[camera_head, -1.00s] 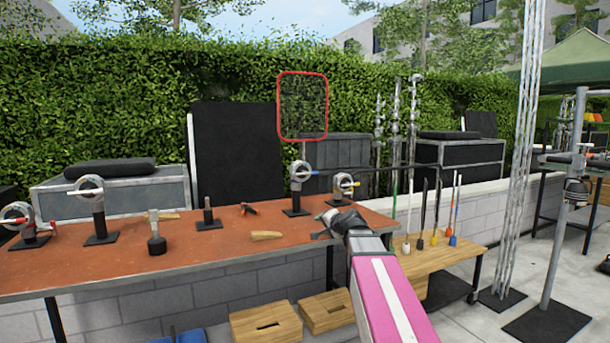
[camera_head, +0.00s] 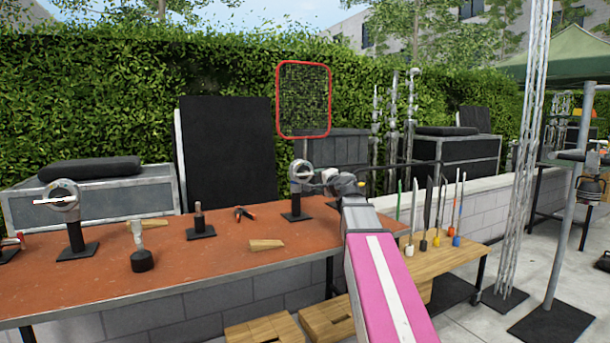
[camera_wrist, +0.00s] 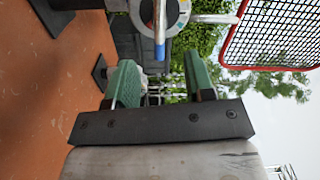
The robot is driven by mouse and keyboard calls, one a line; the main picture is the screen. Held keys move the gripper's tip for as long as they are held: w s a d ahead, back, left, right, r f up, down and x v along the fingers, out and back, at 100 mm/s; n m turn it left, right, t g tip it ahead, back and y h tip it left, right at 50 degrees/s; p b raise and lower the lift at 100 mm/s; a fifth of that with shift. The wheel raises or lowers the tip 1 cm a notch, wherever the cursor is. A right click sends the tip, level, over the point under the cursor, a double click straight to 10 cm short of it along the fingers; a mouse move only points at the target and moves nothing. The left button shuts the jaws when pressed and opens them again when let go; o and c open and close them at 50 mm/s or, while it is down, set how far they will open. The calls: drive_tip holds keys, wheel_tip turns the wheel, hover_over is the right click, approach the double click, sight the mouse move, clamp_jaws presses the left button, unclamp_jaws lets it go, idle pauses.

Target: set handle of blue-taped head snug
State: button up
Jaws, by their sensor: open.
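The blue-taped head (camera_head: 301,171) is a grey ring-shaped grip head on a dark upright stand near the back right of the orange-topped bench. In the wrist view the head (camera_wrist: 176,12) is partly cut off at the top edge. Its handle (camera_wrist: 160,48) has a blue end and points down the picture, toward the gap between the fingers. My gripper (camera_head: 328,178) is just right of the head. In the wrist view my gripper (camera_wrist: 158,72) has green-padded fingers, spread apart and empty. The handle's end looks just beyond the fingertips; contact cannot be told.
Another ring head (camera_head: 65,200) stands at the bench's left. A red-framed mesh (camera_head: 303,100) rises behind the blue-taped head.

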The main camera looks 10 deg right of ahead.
sight(309, 175)
drive_tip(key=x, duration=1)
drive_tip(key=shift+w+a+f, duration=0.1)
drive_tip(key=shift+w, duration=0.15)
clamp_jaws()
